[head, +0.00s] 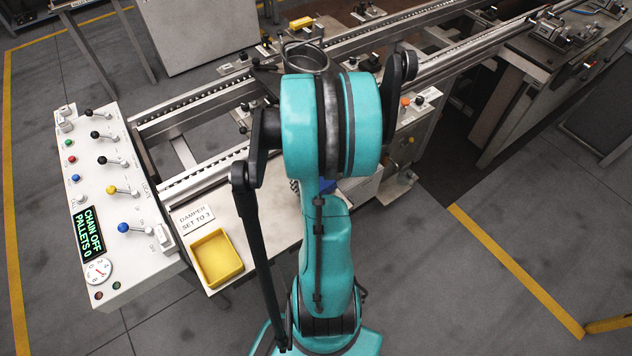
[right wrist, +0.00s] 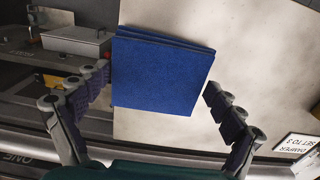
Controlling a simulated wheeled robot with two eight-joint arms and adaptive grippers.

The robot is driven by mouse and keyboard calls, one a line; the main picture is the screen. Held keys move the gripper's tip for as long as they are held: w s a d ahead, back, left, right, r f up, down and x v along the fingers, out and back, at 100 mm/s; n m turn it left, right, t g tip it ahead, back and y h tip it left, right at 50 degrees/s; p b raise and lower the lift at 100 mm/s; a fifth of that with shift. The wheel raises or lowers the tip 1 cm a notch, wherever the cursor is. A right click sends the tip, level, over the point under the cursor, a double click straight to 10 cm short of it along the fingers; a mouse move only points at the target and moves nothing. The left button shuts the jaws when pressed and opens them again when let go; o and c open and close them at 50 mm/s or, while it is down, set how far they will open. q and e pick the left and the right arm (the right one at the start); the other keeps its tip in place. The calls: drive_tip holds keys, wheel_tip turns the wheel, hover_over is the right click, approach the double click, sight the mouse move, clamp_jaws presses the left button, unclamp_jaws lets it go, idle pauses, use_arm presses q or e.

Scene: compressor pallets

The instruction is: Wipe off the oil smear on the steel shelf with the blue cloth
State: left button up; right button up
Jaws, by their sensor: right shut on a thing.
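The blue cloth (right wrist: 162,78) is a folded, layered square pad in the right wrist view, over the pale steel shelf (right wrist: 250,60). My right gripper (right wrist: 158,84) has its fingers on either side of the cloth and is shut on it. Whether the cloth touches the shelf is unclear. In the head view, part of the shelf (head: 262,228) shows left of my teal arm, which hides the gripper and most of the cloth. No oil smear can be made out in either view. My left gripper is not in view.
A yellow tray (head: 217,258) and a "DAMPER SET TO 3" sign (head: 192,218) lie left of my arm. A control panel (head: 118,205) with levers stands farther left. Conveyor rails (head: 205,105) run behind.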

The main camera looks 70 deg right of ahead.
drive_tip(key=shift+w+d+r, duration=0.1)
drive_tip(key=shift+w+d, duration=0.35)
drive_tip(key=shift+w, duration=0.3)
drive_tip(key=shift+w+d+f, duration=0.1)
drive_tip(key=shift+w+d, duration=0.4)
drive_tip(key=shift+w, duration=0.25)
drive_tip(key=shift+w+d+r, duration=0.1)
drive_tip(key=shift+w+d, duration=0.35)
drive_tip(key=shift+w, duration=0.3)
drive_tip(key=o, duration=0.7)
wheel_tip(320, 180, up, 12)
drive_tip(key=w+a+r+n+t+h, duration=0.15)
drive_tip(key=w+a, duration=0.35)
drive_tip(key=a, duration=0.5)
drive_tip(key=w+a+r+n+t, duration=0.1)
drive_tip(key=w+a+n+t, duration=0.1)
drive_tip(key=w+a, duration=0.55)
drive_tip(key=a+n+t, duration=0.1)
drive_tip(key=a, duration=0.5)
drive_tip(key=s+a+n+t+y, duration=0.1)
drive_tip(key=a, duration=0.5)
drive_tip(key=a+n+t, duration=0.1)
drive_tip(key=a, duration=0.5)
drive_tip(key=shift+s+a+f+t+y, duration=0.25)
drive_tip(key=shift+s+a+f+t, duration=0.05)
drive_tip(key=shift+s+a+t, duration=0.1)
